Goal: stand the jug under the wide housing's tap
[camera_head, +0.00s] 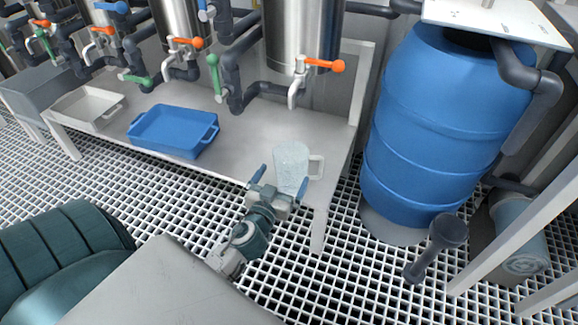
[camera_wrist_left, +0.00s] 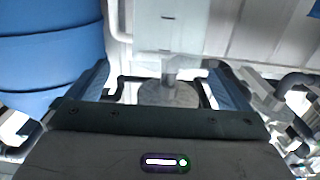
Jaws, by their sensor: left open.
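The jug (camera_head: 291,165), pale and speckled with a handle on its right, stands upright near the front right edge of the grey bench. The wide housing (camera_head: 300,35) is the steel cylinder at the back right. Its tap (camera_head: 297,88), with an orange lever, is behind the jug, and the jug is in front of it rather than below it. My left gripper (camera_head: 280,181) is open at the jug's near side, its blue fingers spread. In the left wrist view, a pale block that looks like the jug (camera_wrist_left: 172,28) shows beyond the spread fingers (camera_wrist_left: 165,85). My right gripper is out of view.
A blue tray (camera_head: 140,132) and a pale tray (camera_head: 63,114) are on the bench to the left. A big blue barrel (camera_head: 440,130) stands right of the bench, close to its leg. Other housings with orange and green levers line the back. Bare bench lies between jug and blue tray.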

